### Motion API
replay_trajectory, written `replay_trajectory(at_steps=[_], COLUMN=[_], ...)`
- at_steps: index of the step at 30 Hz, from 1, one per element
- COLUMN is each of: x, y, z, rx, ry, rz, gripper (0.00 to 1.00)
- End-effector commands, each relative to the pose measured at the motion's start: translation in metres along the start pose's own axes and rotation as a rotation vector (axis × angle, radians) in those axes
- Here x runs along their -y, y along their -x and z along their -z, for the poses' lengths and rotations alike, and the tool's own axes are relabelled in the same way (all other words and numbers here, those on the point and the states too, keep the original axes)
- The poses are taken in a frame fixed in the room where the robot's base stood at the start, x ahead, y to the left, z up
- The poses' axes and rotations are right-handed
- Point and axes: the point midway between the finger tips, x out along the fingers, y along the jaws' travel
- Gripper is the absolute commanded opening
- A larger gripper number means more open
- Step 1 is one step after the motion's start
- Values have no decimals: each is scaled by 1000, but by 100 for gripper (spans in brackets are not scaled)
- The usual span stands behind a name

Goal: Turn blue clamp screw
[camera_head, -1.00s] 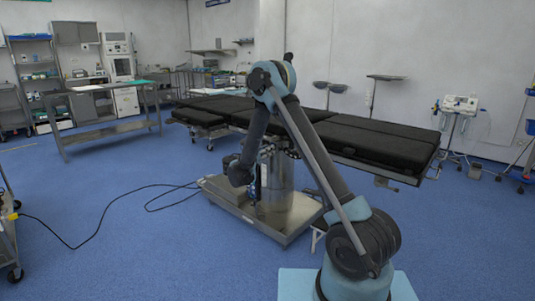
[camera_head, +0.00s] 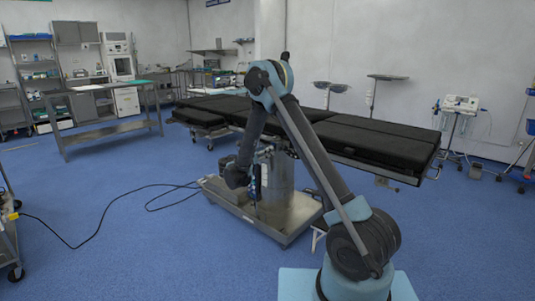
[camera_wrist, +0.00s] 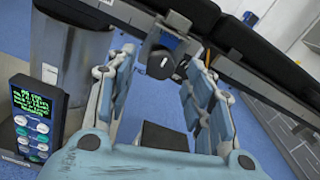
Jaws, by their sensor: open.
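The operating table (camera_head: 375,143) has a black padded top and a metal side rail that crosses the wrist view at a slant. A clamp with a blue part (camera_wrist: 169,41) sits at the rail in the upper middle of the wrist view. A dark round screw knob (camera_wrist: 160,66) faces the camera just below it. My gripper (camera_wrist: 162,58) is open, with one blue finger left of the knob and one right of it. The knob shows between the fingertips; I cannot tell whether they touch it. In the head view the clamp is hidden by my arm.
A hand control with a green display (camera_wrist: 32,104) hangs at the left in the wrist view, by the metal column (camera_wrist: 70,65). The table's base (camera_head: 285,232) stands on the floor. A yellow-ended cable (camera_head: 97,228) lies on the blue floor at left.

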Motion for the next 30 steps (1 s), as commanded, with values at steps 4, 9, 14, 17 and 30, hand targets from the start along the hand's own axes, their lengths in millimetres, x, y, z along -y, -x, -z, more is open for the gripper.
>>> replay_trajectory(at_steps=[4, 9, 14, 17, 30], x=[-1, -1, -1, -1, 0], y=[32, 62, 83, 91, 95], z=[0, 1, 1, 1, 1], rx=[1, 0, 0, 0, -2], ry=[0, 1, 1, 1, 0], rz=[-4, -3, -2, -1, 0], gripper=[48, 48, 48, 48, 48])
